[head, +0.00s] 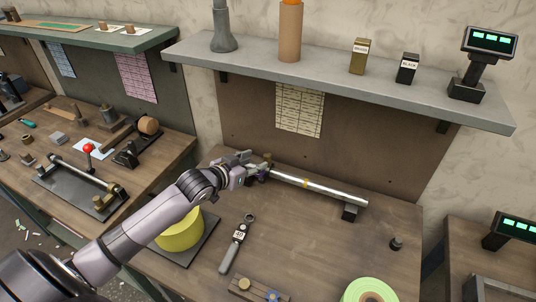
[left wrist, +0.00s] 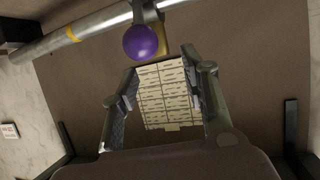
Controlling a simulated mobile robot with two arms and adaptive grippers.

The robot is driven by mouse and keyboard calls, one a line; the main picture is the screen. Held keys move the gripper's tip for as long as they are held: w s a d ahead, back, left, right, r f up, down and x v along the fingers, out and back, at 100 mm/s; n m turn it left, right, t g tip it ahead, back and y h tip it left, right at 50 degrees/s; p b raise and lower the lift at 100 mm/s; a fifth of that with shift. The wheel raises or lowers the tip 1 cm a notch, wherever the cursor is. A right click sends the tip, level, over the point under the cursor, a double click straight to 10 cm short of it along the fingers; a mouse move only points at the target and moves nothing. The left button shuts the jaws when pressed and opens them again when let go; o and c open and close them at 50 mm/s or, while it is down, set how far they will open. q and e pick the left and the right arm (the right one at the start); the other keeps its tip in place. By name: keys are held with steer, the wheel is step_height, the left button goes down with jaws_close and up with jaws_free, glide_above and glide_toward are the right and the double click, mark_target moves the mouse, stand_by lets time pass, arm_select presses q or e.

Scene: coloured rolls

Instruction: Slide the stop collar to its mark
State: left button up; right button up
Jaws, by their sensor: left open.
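A silvery bar (head: 330,192) lies along the back of the middle bench, raised on a dark block at its right end. A yellow band (head: 304,183) circles it; the band also shows in the left wrist view (left wrist: 72,33). A grey metal collar (left wrist: 146,11) with a round purple knob (left wrist: 140,42) sits on the bar, apart from the band. My left gripper (head: 250,166) is open at the bar's left end, partly hiding the collar in the head view. In the left wrist view, the knob is just beyond the spread, empty fingers (left wrist: 160,78). My right gripper is not in view.
A yellow roll (head: 180,232) stands under my left arm. A grey hand tool (head: 235,245) lies at the bench's middle, and a green roll (head: 369,291) is at the front right. A grey shelf (head: 300,72) overhangs the back. The bench right of the tool is mostly clear.

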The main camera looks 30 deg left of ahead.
mark_target(265, 157)
arm_select(q)
steer(key=x, duration=0.8)
steer(key=shift+w+p, duration=0.15)
steer(key=shift+p, duration=0.25)
steer(key=shift+c, duration=0.3)
jaws_close()
